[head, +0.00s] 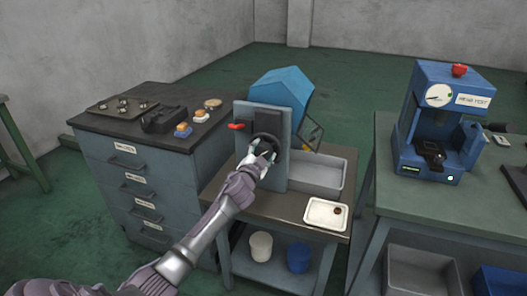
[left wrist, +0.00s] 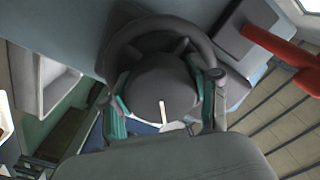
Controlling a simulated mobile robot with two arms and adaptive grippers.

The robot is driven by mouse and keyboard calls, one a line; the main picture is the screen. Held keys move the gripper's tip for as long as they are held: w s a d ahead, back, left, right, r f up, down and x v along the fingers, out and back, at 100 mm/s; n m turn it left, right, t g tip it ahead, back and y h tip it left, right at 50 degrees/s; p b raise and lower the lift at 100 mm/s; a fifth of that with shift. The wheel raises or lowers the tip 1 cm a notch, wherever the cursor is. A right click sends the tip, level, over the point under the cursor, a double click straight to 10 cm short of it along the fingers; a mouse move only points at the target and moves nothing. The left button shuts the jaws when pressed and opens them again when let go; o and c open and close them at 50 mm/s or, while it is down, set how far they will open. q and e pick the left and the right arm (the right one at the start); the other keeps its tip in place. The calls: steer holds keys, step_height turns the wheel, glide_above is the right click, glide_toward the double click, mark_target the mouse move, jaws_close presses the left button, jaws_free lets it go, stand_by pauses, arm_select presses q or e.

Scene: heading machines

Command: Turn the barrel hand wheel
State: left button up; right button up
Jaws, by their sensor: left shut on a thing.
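The black hand wheel (head: 266,139) sits on the grey upright panel (head: 243,112) of the machine with the blue hexagonal barrel (head: 284,88). My left gripper (head: 261,153) is at the wheel's front and is shut on it. In the left wrist view, the wheel's dark rim (left wrist: 160,32) shows behind the rounded dark hub (left wrist: 165,88). The left gripper's green-padded fingers (left wrist: 163,105) lie on either side of this hub. The far side of the grip is hidden. My right gripper is in neither view.
A red lever (head: 236,126) sticks out left of the wheel, and shows large in the left wrist view (left wrist: 280,45). A grey bin (head: 318,176) and a white tray (head: 326,214) stand right of the panel. A drawer cabinet (head: 145,180) stands left; a blue press (head: 433,120) stands right.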

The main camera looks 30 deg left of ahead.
arm_select(q)
steer(key=m, duration=0.6)
steer(key=shift+m, duration=0.5)
steer(key=o, duration=1.2)
steer(key=shift+s, duration=0.1)
steer(key=v, duration=1.1)
steer(key=shift+s, duration=0.4)
steer(key=shift+f, duration=0.1)
